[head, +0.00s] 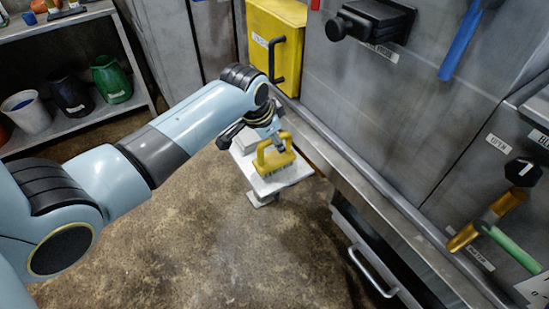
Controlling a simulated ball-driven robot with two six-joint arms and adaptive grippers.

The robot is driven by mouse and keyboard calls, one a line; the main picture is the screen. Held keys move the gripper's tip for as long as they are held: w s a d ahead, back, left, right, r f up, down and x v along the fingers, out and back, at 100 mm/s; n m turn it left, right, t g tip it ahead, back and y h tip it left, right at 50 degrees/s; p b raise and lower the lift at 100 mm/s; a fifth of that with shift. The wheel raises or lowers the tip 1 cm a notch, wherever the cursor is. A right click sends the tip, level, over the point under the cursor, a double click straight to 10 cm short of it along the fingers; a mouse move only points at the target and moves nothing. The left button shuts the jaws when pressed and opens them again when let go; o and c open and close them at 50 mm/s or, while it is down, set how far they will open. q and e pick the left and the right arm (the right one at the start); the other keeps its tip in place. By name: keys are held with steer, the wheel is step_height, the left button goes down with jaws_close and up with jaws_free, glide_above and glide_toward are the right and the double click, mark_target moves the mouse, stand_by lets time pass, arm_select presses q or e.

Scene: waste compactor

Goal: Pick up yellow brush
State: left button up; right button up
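The yellow brush (272,161) has a looped handle on top and bristles pointing down. It is at a small white stand (297,174) near the middle of the picture. I cannot tell whether its bristles rest on the stand or hang just above it. My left gripper (277,141) reaches down to the top of the brush handle and overlaps it. Its fingers are small and partly hidden, so I cannot tell whether they are closed on the handle. My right gripper is not in view.
Grey metal machine panels with a black handle (372,20) and levers stand at right. A yellow box (275,42) is behind the stand. A shelf (80,124) with several buckets is at left. The brown floor in front is clear.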

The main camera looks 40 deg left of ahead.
arm_select(q)
steer(key=shift+w+f, duration=0.3)
steer(key=shift+f, duration=0.25)
jaws_close()
